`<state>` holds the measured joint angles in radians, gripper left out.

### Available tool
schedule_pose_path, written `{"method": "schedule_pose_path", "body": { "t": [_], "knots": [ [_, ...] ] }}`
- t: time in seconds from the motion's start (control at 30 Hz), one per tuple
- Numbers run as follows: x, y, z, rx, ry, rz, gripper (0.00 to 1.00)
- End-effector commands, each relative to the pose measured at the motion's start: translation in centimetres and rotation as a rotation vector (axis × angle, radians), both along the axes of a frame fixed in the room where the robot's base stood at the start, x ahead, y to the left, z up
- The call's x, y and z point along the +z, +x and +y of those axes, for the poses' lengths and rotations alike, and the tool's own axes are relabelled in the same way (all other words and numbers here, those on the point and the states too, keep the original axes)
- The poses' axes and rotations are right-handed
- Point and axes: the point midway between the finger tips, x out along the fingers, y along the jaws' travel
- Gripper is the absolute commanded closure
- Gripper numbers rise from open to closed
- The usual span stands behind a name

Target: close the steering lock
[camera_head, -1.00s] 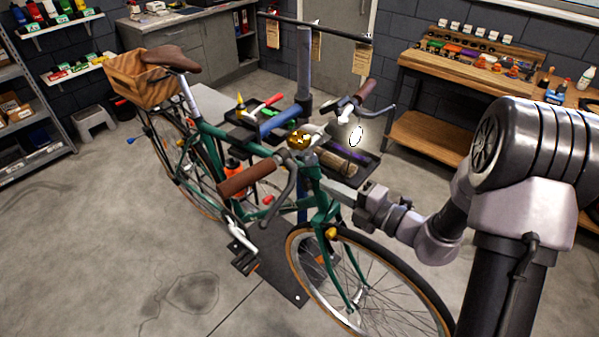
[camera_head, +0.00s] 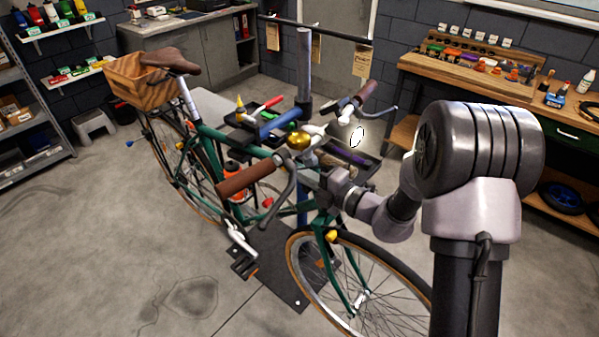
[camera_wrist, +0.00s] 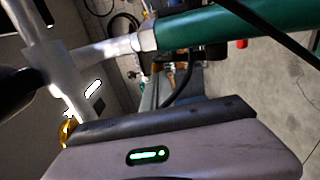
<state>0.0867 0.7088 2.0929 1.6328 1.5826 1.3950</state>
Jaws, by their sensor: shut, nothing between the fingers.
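The green bicycle (camera_head: 260,146) stands upright in the work stand, with its handlebar toward me. I cannot pick out the steering lock; the area around the head tube is small and partly covered by my wrist. My gripper (camera_head: 322,178) is at the head tube just below the handlebar, coming in from the right. It is shut and empty. In the wrist view, its housing with a green light fills the bottom and the fingertips are hidden. That view also shows the green frame tube (camera_wrist: 205,30) and the silver stem (camera_wrist: 105,50) close ahead.
The brass bell (camera_head: 299,141) and brown left-hand grip (camera_head: 249,176) are close to my gripper. The front wheel (camera_head: 372,262) is below my forearm. A wooden workbench (camera_head: 470,82) stands behind.

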Motion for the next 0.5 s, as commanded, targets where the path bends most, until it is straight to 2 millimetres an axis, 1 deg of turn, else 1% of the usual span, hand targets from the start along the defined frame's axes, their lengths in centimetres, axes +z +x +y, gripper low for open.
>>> {"method": "schedule_pose_path", "body": {
  "t": [0.17,0.33,0.47,0.5],
  "knots": [
    [0.7,0.2,0.3,0.000,-0.036,0.028,1.00],
    [1.3,0.7,1.0,0.002,-0.118,0.091,1.00],
    [1.1,1.2,1.7,0.002,-0.206,0.158,1.00],
    [0.6,1.3,1.9,0.002,-0.216,0.170,1.00]
  ]
}}
